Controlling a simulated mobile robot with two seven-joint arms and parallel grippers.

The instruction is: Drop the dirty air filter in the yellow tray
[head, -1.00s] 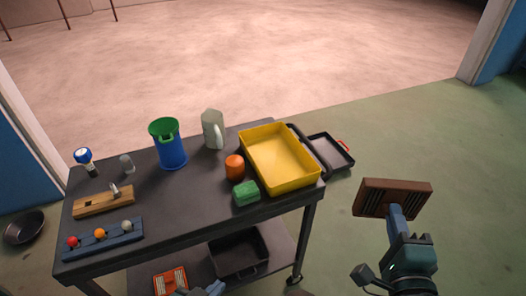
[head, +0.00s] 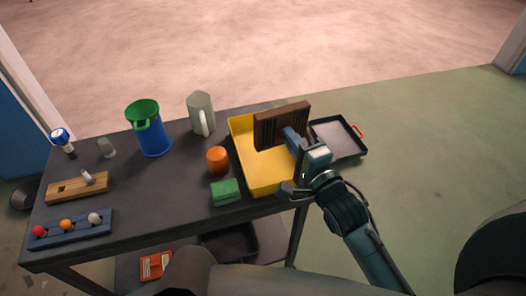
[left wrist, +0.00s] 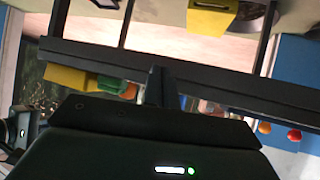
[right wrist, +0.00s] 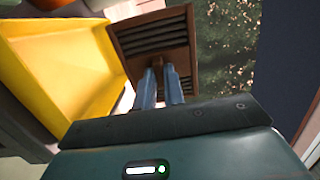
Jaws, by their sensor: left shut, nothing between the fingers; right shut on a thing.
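The dirty air filter (head: 270,130), a brown frame with dark slats, is held upright by my right gripper (head: 292,138). In the head view it overlaps the far right part of the yellow tray (head: 243,165) and seems to be above it. In the right wrist view the filter (right wrist: 150,35) sits at the fingertips (right wrist: 160,78), with the empty-looking tray (right wrist: 60,65) to its left. The filter hides part of the tray in the head view. My left gripper (left wrist: 160,85) is shut and empty in the left wrist view, below the cart's top.
On the dark cart top (head: 125,195) stand an orange cup (head: 217,160), a green block (head: 226,192), a pale jug (head: 199,115) and a blue bin (head: 151,132). A black tray (head: 338,137) lies right of the yellow tray. An orange-framed item (head: 156,265) is on the lower shelf.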

